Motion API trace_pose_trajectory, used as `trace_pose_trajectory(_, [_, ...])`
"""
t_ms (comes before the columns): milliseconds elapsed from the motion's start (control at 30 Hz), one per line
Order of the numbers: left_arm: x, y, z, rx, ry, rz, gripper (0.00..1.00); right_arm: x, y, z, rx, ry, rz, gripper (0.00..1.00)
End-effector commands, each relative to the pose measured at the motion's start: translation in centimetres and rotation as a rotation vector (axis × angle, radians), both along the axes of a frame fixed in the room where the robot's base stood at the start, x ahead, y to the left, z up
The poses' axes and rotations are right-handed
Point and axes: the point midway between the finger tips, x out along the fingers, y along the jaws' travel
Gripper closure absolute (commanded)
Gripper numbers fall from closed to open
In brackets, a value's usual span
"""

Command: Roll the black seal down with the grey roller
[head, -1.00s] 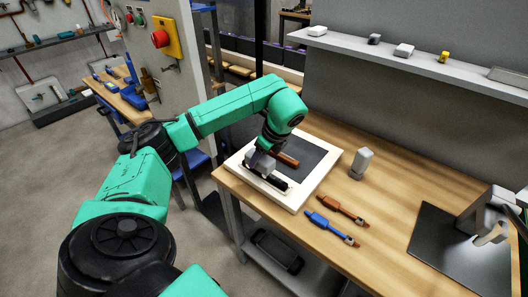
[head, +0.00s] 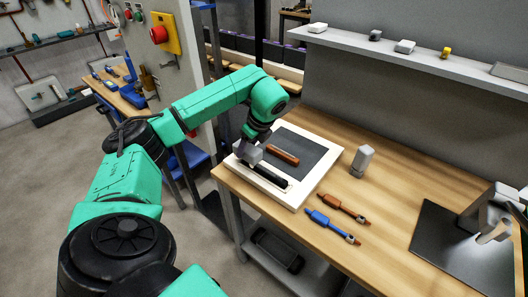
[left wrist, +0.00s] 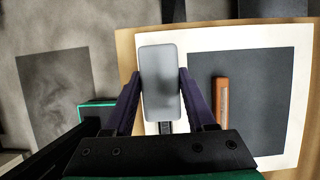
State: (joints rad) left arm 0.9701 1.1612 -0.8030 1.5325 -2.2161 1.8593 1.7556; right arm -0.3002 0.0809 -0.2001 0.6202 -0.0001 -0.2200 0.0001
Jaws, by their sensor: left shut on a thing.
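The grey roller (left wrist: 160,82) is held between the two fingers of my left gripper (head: 248,154). In the left wrist view the fingers (left wrist: 160,97) close on both its sides. The black seal (head: 268,177) is a dark strip along the near-left border of a white frame (head: 298,198). The roller is over the seal's far-left end and hides that part. I cannot tell whether it presses on the seal. In the wrist view only a short piece of seal (left wrist: 165,127) shows below the roller.
An orange-brown bar (head: 283,155) lies on the dark panel (head: 310,155) inside the frame. A grey upright block (head: 362,160), an orange tool (head: 343,207) and a blue tool (head: 330,225) are on the wooden bench (head: 395,195). A black plate (head: 450,255) with a stand is at right.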

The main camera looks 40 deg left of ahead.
Motion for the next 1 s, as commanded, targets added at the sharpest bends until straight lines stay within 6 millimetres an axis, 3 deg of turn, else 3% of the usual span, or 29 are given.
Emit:
trace_pose_trajectory(333, [0.0, 0.4, 0.0, 0.001, 0.000, 0.001, 1.00, 0.0, 0.0, -0.1, 0.000, 0.000, 0.000, 0.50])
trace_pose_trajectory(700, [0.1, -3.8, -0.1, -0.003, 0.002, -0.004, 1.00, 0.0, 0.0, 0.6, 0.000, 0.000, 0.000, 0.50])
trace_pose_trajectory(1000, [0.1, -4.2, -0.1, -0.002, 0.001, -0.002, 1.00, 0.0, 0.0, 0.5, 0.000, 0.000, 0.000, 0.50])
